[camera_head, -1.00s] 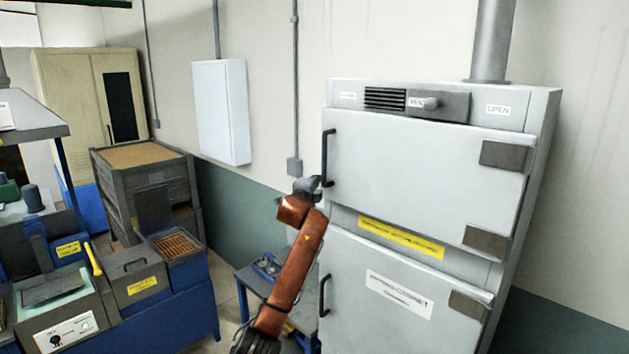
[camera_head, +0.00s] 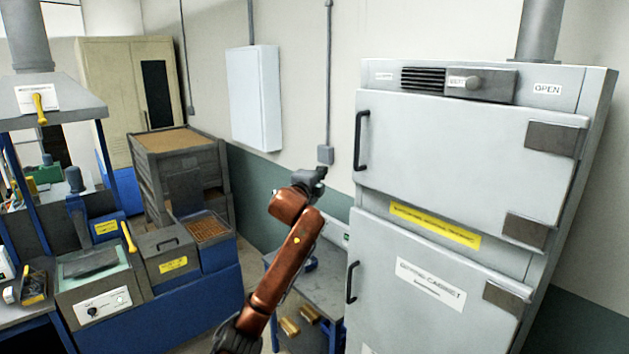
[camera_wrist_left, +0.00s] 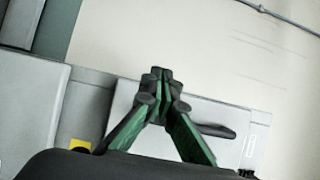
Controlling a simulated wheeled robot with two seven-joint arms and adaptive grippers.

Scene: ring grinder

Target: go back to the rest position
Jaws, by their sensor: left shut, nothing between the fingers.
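My left arm, orange and brown, rises from the bottom of the head view. Its gripper (camera_head: 308,178) is dark and small there, in front of the wall and left of the grey cabinet (camera_head: 455,150). In the left wrist view the gripper's green and black fingers (camera_wrist_left: 161,75) meet at their tips, shut with nothing between them. The cabinet's upper handle (camera_head: 361,140) is right of the gripper in the head view, and a gap shows between them. Both cabinet doors look closed. My right gripper is not in view.
A blue workbench (camera_head: 205,295) with machines is at the left. Stacked grey crates (camera_head: 180,175), a beige cupboard (camera_head: 120,100) and a white wall box (camera_head: 254,97) are further back.

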